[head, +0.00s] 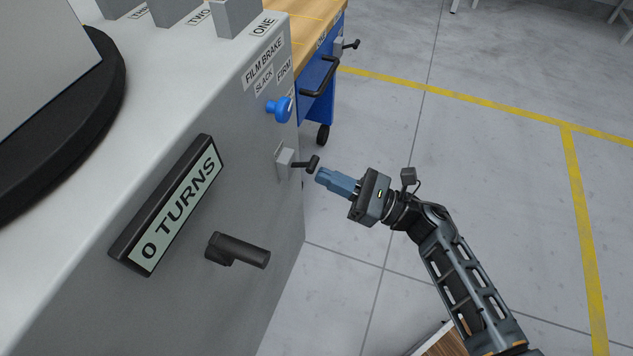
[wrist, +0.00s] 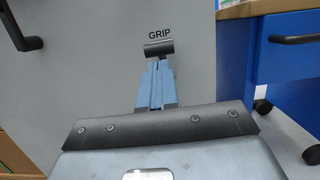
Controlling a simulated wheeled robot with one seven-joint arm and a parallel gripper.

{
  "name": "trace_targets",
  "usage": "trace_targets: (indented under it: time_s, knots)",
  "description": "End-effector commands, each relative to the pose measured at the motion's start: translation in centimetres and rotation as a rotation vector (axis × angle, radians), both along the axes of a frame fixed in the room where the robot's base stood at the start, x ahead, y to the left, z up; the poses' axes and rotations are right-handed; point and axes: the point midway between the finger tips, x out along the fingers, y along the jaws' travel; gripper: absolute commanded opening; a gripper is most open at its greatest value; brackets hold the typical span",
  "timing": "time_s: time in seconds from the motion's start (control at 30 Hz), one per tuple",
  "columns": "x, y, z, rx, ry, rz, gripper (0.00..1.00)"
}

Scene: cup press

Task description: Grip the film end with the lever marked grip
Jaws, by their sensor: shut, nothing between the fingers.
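The grip lever (head: 313,164) is a small black handle on a grey block on the side of the grey machine. In the wrist view the lever (wrist: 159,47) shows as a dark horizontal bar just below the word GRIP. My gripper (head: 320,177), with blue fingers, is shut and empty. Its fingertips are just beside the lever, and in the wrist view they end right at the bar's lower edge. I cannot tell whether they touch it. The film end is not visible in either view.
A larger black handle (head: 238,250) juts from the machine's front, below the "0 TURNS" display (head: 167,205). A blue film brake knob (head: 279,108) sits above the lever. A blue cart (head: 318,95) with a wooden top stands behind. The floor on the right is clear.

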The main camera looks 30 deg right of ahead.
Motion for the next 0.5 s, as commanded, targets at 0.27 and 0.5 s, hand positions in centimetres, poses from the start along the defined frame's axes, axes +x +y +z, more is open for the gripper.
trace_targets:
  time_s: [0.27, 0.5]
  knots:
    - [0.01, 0.01, 1.02, -0.014, 0.019, 0.000, 0.00]
    - [0.03, 0.02, 1.27, -0.012, 0.018, 0.000, 0.00]
